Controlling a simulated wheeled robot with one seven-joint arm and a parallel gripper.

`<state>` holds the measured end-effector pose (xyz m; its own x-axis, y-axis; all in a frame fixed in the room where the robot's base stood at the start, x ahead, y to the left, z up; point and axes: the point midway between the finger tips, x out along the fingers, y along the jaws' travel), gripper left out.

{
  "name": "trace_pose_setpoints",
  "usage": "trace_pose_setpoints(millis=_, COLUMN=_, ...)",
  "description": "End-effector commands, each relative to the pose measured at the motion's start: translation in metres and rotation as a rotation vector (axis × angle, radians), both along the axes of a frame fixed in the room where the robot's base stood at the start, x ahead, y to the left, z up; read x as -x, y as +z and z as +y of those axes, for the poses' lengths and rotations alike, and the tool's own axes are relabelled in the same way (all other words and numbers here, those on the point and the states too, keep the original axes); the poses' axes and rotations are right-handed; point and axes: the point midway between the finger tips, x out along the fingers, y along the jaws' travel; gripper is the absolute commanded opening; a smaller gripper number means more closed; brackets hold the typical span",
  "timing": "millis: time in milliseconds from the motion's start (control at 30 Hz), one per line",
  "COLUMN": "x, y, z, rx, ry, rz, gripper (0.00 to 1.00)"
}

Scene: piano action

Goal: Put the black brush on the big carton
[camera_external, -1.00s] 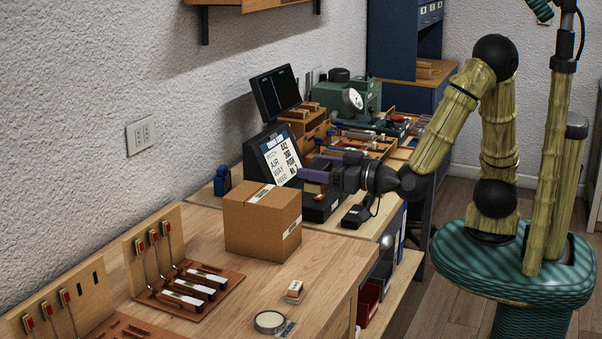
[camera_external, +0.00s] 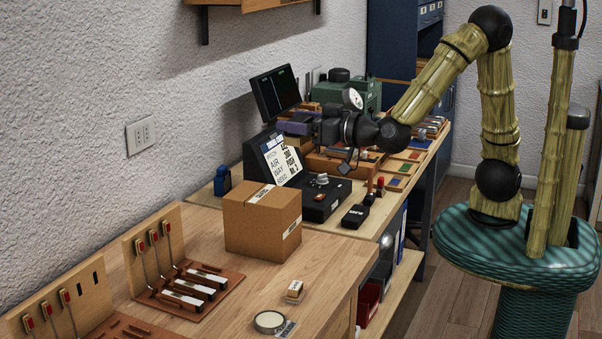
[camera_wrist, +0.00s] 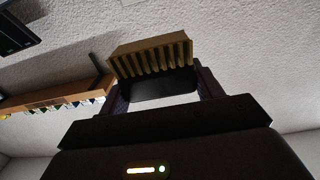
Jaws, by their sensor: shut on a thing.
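The big carton (camera_external: 262,226), brown with a tape strip and a label, stands closed on the near wooden bench in the external view. My gripper (camera_external: 296,127) is beyond it, over the far bench, with its purple fingers pointing left toward the wall. In the wrist view my gripper (camera_wrist: 160,92) is shut on what looks like the black brush (camera_wrist: 165,84), a black bar with a tan ribbed part across its far side. The brush cannot be made out clearly in the external view. The carton does not show in the wrist view.
A label display (camera_external: 279,160), a dark monitor (camera_external: 275,92) and a black box with a knob (camera_external: 320,199) stand between carton and gripper or near them. A green machine (camera_external: 345,94) is behind. Wooden racks (camera_external: 195,285) lie at the near left. The carton top is bare.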

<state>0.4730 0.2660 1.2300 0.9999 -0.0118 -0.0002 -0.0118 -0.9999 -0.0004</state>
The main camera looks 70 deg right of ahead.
Motion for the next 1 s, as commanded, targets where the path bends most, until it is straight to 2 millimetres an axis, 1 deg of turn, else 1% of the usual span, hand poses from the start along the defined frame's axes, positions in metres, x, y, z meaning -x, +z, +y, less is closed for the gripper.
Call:
trace_pose_setpoints(millis=33, x=-0.010, y=0.010, z=-0.003, rx=0.006, ry=-0.007, rz=0.000, gripper=0.42)
trace_pose_setpoints(millis=167, x=-0.035, y=0.015, z=-0.010, rx=0.007, ry=-0.009, rz=0.002, gripper=0.42)
trace_pose_setpoints(millis=333, x=-0.069, y=0.013, z=-0.025, rx=0.008, ry=-0.006, rz=0.003, gripper=0.42)
trace_pose_setpoints(millis=467, x=-0.093, y=0.006, z=-0.039, rx=0.008, ry=0.000, rz=0.004, gripper=0.42)
trace_pose_setpoints(millis=600, x=-0.113, y=-0.004, z=-0.055, rx=0.007, ry=0.006, rz=0.004, gripper=0.42)
trace_pose_setpoints(millis=800, x=-0.133, y=-0.018, z=-0.079, rx=0.005, ry=0.009, rz=0.003, gripper=0.42)
trace_pose_setpoints(millis=900, x=-0.132, y=-0.044, z=-0.076, rx=0.005, ry=0.014, rz=0.004, gripper=0.42)
trace_pose_setpoints(millis=1000, x=-0.132, y=-0.060, z=-0.076, rx=0.004, ry=0.013, rz=0.002, gripper=0.42)
